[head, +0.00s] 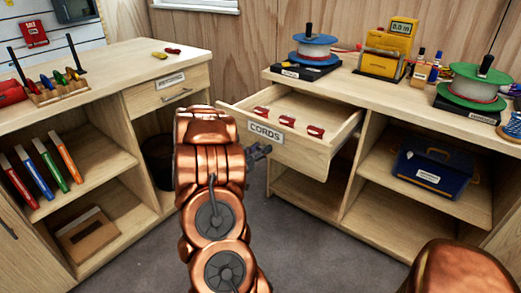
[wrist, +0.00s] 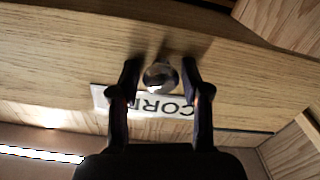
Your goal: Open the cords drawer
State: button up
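The cords drawer (head: 310,155) is pulled out of the right bench, its inside showing from above. Its front carries a white label reading CORDS (head: 265,131). Several red items (head: 287,121) lie in the drawer. My gripper (head: 263,151) is at the drawer front, just below the label. In the wrist view my gripper (wrist: 161,80) has one finger on each side of a round shiny knob (wrist: 161,76), with narrow gaps between fingers and knob. The label shows upside down behind them, partly hidden.
A second, closed drawer (head: 168,92) is in the left bench. The right bench top holds cord spools (head: 474,88) and a yellow device (head: 386,52). A blue box (head: 436,172) stands on the shelf below. Grey floor (head: 305,235) is clear between the benches.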

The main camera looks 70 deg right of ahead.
jog(key=shift+o, duration=0.8)
jog(key=v, duration=1.2)
